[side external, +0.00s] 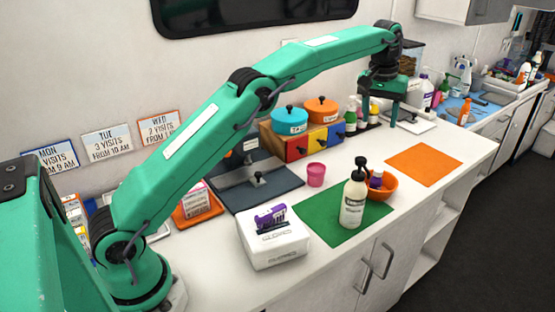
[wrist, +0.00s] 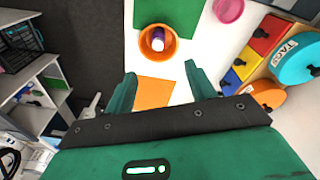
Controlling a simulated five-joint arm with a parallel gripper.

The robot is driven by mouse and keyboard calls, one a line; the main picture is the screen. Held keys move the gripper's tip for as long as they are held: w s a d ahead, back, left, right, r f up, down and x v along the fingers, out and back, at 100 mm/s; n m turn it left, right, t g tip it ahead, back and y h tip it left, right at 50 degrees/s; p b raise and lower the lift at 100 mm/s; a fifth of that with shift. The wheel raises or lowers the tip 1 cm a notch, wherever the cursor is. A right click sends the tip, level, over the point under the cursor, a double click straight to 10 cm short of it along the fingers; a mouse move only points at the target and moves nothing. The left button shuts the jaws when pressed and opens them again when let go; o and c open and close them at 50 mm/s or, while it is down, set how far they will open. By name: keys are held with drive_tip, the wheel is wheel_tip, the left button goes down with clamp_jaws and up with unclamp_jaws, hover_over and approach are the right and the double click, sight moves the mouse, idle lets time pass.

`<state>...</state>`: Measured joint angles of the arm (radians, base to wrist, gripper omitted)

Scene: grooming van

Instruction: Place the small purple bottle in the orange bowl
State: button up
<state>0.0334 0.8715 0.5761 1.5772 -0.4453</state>
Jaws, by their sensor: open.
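The orange bowl (side external: 388,191) stands at the right edge of the green mat. The small purple bottle (side external: 376,179) is inside the bowl, upright or nearly so, with its top above the rim in the side view. The wrist view also shows the bowl (wrist: 144,56) with the bottle (wrist: 158,38) in it. My gripper (side external: 384,120) is open and empty, raised above the counter, to the right of and behind the bowl in the side view. In the wrist view its two fingers (wrist: 161,76) are spread apart, with the bowl beyond their tips.
A white pump bottle (side external: 354,203) stands just left of the bowl. The green mat (side external: 318,222), a pink cup (side external: 315,174) and a white box (side external: 272,240) are further left. An orange mat (side external: 424,162) lies bare at right. Coloured drawers (side external: 310,140) carry two pots.

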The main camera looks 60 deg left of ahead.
drive_tip(key=s+a+r+m+t, duration=0.1)
drive_tip(key=s+r, duration=0.4)
drive_tip(key=s, duration=0.5)
drive_tip(key=s+r+m+t, duration=0.1)
drive_tip(key=s+r, duration=0.4)
drive_tip(key=s, duration=0.5)
drive_tip(key=s+f+m, duration=0.1)
drive_tip(key=s+f, duration=0.2)
drive_tip(key=s, duration=0.4)
drive_tip(key=s+f+m+t, duration=0.1)
drive_tip(key=s+f, duration=0.3)
drive_tip(key=s, duration=0.3)
drive_tip(key=s+a+f+t, duration=0.1)
drive_tip(key=s+f, duration=0.3)
drive_tip(key=s, duration=0.3)
drive_tip(key=shift+m, duration=0.4)
